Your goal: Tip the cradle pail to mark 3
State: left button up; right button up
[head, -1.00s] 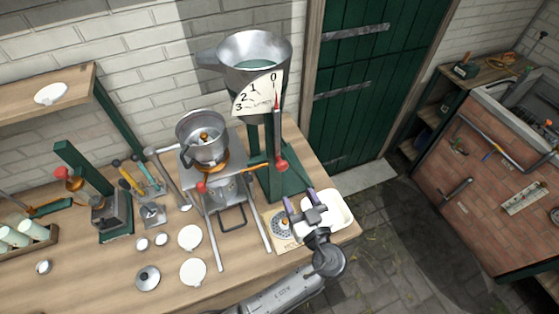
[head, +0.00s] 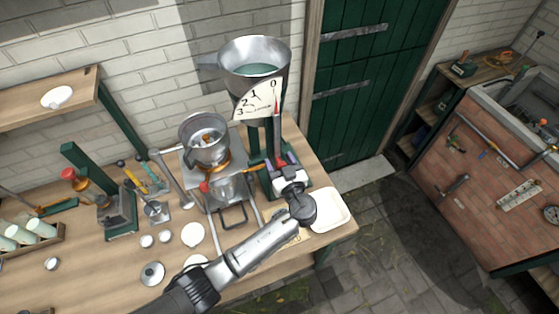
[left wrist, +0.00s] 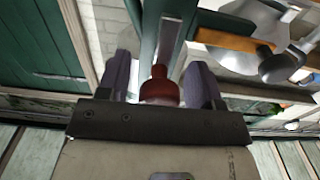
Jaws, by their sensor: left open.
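The cradle pail (head: 254,56) is a grey metal pail holding greenish liquid. It sits upright at the top of a green stand (head: 256,148). A white dial (head: 258,101) marked 0 to 3 is on its front, and the red pointer (head: 276,98) stands at 0. A lever with a red knob (left wrist: 160,90) hangs below the pail. My left gripper (head: 281,163) is at this knob. In the left wrist view, its open purple-grey fingers (left wrist: 161,80) stand on either side of the knob, with gaps visible.
A steel pot (head: 205,142) on a metal stand is left of the pail stand. A white tray (head: 328,210) lies at the bench's right end. White dishes (head: 192,235) and tools lie on the wooden bench. A green door (head: 365,100) is behind on the right.

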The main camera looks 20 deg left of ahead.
pick_arm(q)
jog(key=shift+c, duration=0.3)
grip_shut()
dwell(0.4)
